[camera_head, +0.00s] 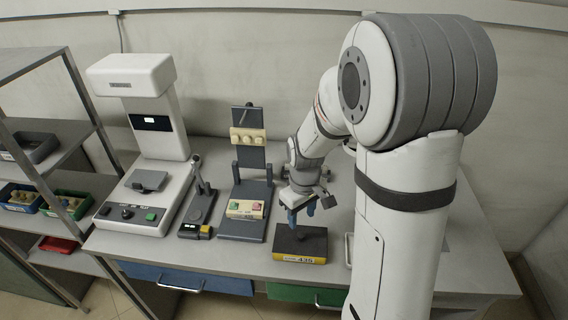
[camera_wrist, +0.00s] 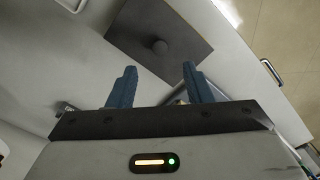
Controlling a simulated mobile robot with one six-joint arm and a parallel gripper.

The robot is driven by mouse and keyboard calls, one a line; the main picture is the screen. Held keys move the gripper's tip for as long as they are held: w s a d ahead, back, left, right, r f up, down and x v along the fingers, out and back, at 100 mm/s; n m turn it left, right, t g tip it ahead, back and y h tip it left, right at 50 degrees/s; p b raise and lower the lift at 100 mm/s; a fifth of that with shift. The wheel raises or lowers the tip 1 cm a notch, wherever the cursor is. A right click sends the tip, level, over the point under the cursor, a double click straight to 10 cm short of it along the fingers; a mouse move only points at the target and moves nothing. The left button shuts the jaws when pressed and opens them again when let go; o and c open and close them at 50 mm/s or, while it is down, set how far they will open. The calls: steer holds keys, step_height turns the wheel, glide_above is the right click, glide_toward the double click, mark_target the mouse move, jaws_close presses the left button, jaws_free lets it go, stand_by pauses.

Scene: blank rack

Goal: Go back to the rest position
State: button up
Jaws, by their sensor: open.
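My gripper (camera_head: 303,213) is above the grey table, over a dark box with a yellow front label reading 435 (camera_head: 300,243). Its two blue fingers are spread apart with nothing between them; they also show in the wrist view (camera_wrist: 156,88). My white arm reaches in from the right and hides the right part of the table.
On the table (camera_head: 345,190) stand a tall white instrument (camera_head: 150,120), a small dark device (camera_head: 200,205) and a dark stand with cream knobs (camera_head: 250,160). A shelf rack (camera_head: 75,100) with bins is at the left. Blue (camera_head: 185,277) and green (camera_head: 300,294) drawers are below.

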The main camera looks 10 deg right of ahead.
steer(key=s+r+m+t, duration=0.3)
steer(key=s+r+m, duration=0.2)
steer(key=s+r, duration=0.9)
steer(key=shift+s+d+r, duration=0.2)
steer(key=shift+s+r, duration=0.05)
steer(key=shift+r, duration=0.05)
